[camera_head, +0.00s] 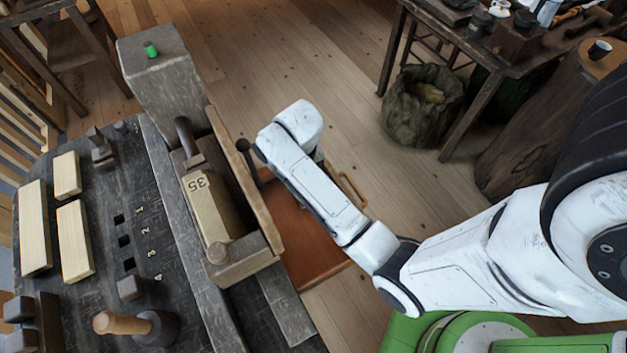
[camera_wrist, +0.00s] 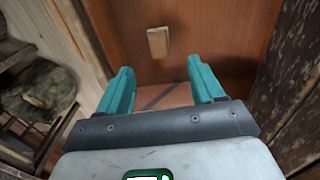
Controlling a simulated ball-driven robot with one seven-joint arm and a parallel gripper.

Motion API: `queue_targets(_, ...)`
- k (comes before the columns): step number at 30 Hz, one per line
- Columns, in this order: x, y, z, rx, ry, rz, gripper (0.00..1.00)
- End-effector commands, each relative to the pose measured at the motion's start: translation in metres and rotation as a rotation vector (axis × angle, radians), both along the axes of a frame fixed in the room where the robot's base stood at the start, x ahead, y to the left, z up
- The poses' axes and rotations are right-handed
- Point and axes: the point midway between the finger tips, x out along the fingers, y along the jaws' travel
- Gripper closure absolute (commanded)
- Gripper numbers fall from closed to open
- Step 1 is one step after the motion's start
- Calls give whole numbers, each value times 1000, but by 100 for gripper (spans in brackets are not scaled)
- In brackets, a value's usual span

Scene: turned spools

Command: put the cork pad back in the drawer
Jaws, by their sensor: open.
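The drawer (camera_head: 303,248) is a reddish-brown wooden tray, pulled out from the bench's right side, with a pale handle (camera_head: 352,188) at its outer edge. Its inside also fills the middle of the wrist view (camera_wrist: 215,40). A small tan block, apparently the cork pad (camera_wrist: 158,42), lies on the reddish-brown wood inside the drawer, beyond my fingertips. My gripper (camera_wrist: 160,75) has two teal fingers, open and empty, with a gap between them and the pad. In the head view my white arm reaches over the drawer and hides the gripper and the pad.
Pale wood blocks (camera_head: 74,238) and a wooden-handled mallet (camera_head: 125,323) lie farther left. A sack (camera_head: 423,105) stands on the floor by a table. Floor right of the drawer is clear.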

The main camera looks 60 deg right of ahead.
Motion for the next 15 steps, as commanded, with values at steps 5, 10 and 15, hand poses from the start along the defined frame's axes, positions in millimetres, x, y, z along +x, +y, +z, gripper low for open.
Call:
queue_targets(5, -46, 44, 0, -17, -17, 174, 33)
queue_targets(10, -95, 82, 15, -29, -45, 365, 33)
queue_targets(15, -125, 101, 31, -34, -68, 480, 33)
